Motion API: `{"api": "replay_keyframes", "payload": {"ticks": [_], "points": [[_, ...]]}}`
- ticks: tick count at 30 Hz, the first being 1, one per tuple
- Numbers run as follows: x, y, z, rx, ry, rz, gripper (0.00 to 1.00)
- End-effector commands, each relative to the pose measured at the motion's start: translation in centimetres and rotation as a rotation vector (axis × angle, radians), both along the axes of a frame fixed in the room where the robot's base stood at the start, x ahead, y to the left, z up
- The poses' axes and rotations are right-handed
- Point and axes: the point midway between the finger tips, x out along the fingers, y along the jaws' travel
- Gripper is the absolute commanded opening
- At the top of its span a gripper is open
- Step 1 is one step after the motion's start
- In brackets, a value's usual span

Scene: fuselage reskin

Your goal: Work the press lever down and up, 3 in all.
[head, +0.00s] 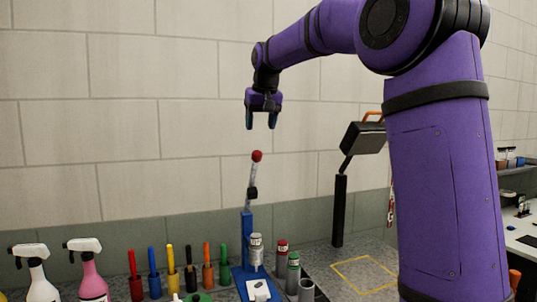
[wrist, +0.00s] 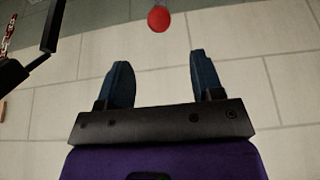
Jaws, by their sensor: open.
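The press (head: 246,235) is a blue stand on the grey bench. Its lever (head: 253,180) is a light rod with a dark collar, pointing steeply up and tilted slightly right. A red ball knob (head: 257,156) tops the lever. My gripper (head: 261,126) hangs above the knob, fingers pointing down, open and empty, with a gap between fingertips and knob. In the wrist view the red knob (wrist: 159,19) lies beyond the two blue fingertips (wrist: 158,65), roughly midway between them and not touched.
Several coloured markers in holders (head: 190,270) and two spray bottles (head: 88,268) stand left of the press. Cans (head: 293,270) stand to its right. A black post with a lamp-like head (head: 362,138) rises farther right. A yellow square outline (head: 363,274) marks bare bench.

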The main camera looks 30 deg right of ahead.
Motion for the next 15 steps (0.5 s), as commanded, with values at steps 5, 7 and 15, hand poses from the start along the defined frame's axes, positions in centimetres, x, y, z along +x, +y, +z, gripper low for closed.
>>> {"api": "replay_keyframes", "payload": {"ticks": [5,7,15], "points": [[0.7,-0.2,-1.9,0.001,0.006,0.000,0.60],[1.1,-0.3,-3.0,0.001,0.006,-0.001,0.60],[2.9,-0.7,-7.3,0.000,0.004,-0.003,0.60]]}}
